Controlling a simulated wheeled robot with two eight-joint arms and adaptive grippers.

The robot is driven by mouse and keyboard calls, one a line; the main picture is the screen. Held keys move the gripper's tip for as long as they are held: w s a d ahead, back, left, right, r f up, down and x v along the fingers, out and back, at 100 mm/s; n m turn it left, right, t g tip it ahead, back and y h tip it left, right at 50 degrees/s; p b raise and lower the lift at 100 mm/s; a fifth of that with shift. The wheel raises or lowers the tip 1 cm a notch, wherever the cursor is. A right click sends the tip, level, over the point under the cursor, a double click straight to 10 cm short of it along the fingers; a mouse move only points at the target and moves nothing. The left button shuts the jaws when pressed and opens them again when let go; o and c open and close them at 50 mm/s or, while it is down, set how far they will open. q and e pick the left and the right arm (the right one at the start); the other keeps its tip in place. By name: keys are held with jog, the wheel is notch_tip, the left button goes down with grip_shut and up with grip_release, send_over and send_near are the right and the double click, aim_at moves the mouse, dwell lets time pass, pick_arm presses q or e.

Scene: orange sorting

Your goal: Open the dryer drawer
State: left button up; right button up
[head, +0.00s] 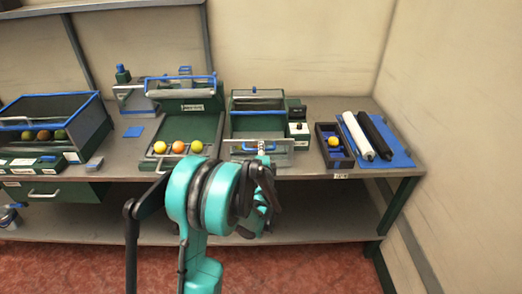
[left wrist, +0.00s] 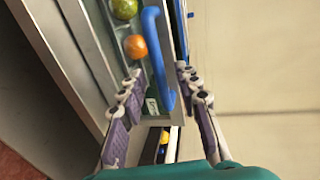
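The dryer unit (head: 258,103) stands on the bench, green and grey with a pale drawer front (head: 242,147) below. My left gripper (head: 262,152) is in front of that drawer, and its arm hides part of the bench edge. In the left wrist view a blue bar handle (left wrist: 154,45) runs up the picture on a grey frame. The left gripper (left wrist: 158,72) is open there, with one finger on each side of the handle's lower part. No contact shows. An orange fruit (left wrist: 135,47) and a green fruit (left wrist: 124,8) lie beside the handle. My right gripper is not in view.
A green tray (head: 205,125) with several fruits stands left of the dryer. A dark box (head: 345,163) with one yellow fruit (head: 333,142) and a blue mat (head: 402,160) with two rollers lie right. A bin (head: 85,125) stands far left. Floor in front is clear.

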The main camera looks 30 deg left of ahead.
pick_arm(q)
jog(key=v, duration=0.9)
jog(key=shift+s+d, duration=0.25)
jog(key=s+d+n+g+h, duration=0.3)
jog(key=s+d, duration=0.5)
jog(key=s, duration=0.3)
jog(key=s+d+f+n+g+h, duration=0.1)
jog(key=s+d+n+g+h, duration=0.2)
jog(key=s+d+n+h, duration=0.2)
jog(key=s+d+n, duration=0.3)
jog(key=s+d, duration=0.1)
jog(key=s, duration=0.3)
jog(key=shift+d+n, duration=0.25)
jog(key=shift+n, duration=0.05)
